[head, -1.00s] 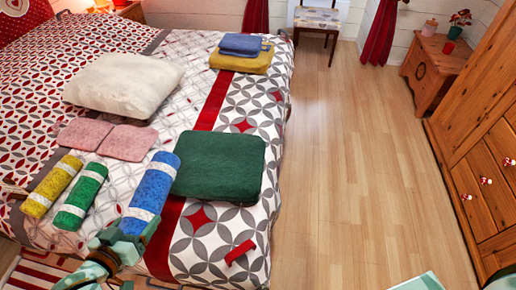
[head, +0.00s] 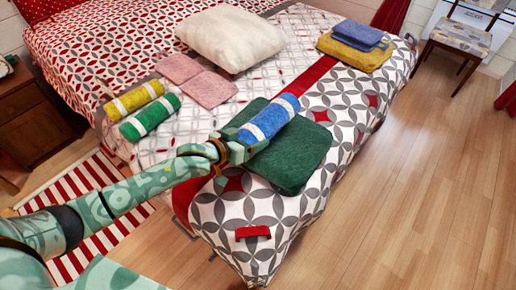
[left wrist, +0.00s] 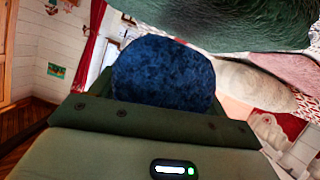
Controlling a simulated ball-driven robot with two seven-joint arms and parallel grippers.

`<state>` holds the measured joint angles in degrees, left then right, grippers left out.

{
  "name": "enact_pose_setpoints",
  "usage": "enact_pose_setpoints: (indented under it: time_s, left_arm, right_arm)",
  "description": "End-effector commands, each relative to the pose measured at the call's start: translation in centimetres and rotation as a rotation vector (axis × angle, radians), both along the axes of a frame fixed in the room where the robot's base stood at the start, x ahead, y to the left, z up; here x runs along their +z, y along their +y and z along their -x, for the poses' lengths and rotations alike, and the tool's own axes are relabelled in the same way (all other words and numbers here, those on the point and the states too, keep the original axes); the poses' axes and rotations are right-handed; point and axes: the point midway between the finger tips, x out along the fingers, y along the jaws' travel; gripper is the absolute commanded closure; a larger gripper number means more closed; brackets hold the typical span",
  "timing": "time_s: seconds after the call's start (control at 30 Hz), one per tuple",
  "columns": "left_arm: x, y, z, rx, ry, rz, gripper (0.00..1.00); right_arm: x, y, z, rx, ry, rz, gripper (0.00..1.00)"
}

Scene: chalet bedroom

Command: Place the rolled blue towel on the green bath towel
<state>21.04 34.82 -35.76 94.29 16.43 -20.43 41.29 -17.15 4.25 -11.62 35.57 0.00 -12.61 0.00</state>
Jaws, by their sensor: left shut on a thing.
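The roll lies over the left and far part of the green bath towel (head: 302,158), a folded dark square flat on the bed. The green bath towel also shows close by at the top of the left wrist view (left wrist: 225,25). I cannot tell whether the roll touches it. My right gripper is out of view.
On the bed (head: 265,225) are a yellow roll (head: 134,99), a green roll (head: 150,117), pink folded towels (head: 213,88), a white pillow (head: 230,38) and a blue towel (head: 357,34) on a yellow one (head: 352,52). The right part of the green bath towel is bare.

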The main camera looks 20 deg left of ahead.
Motion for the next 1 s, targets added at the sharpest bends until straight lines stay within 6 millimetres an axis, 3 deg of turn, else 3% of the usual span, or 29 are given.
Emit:
enact_pose_setpoints:
  time_s: [0.03, 0.33, 0.5, 0.87, 0.9, 0.97, 1.0]
  left_arm:
    - [-1.3, -0.1, -0.7, 0.001, 0.0, 0.0, 0.52]
    - [-3.2, -0.8, -2.5, 0.001, -0.002, 0.002, 0.52]
    - [-6.3, -0.8, -2.4, 0.0, 0.002, 0.0, 0.52]
    - [-6.1, -0.8, -2.4, 0.0, -0.003, 0.0, 0.52]
    - [-6.2, -0.7, -2.4, 0.0, -0.002, 0.0, 0.19]
    - [-6.1, -0.7, -2.4, 0.0, -0.003, 0.0, 0.03]
    - [-6.1, -0.7, -2.4, 0.0, -0.003, 0.0, 0.03]
  right_arm:
    - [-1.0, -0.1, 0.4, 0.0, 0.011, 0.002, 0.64]
    - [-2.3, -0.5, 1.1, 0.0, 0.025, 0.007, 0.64]
    - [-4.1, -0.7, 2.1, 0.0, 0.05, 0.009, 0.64]
    - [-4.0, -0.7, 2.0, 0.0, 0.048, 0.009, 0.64]
    - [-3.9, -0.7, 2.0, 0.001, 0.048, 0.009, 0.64]
    - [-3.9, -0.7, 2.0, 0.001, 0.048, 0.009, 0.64]
    - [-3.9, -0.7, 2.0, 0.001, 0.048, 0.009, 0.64]
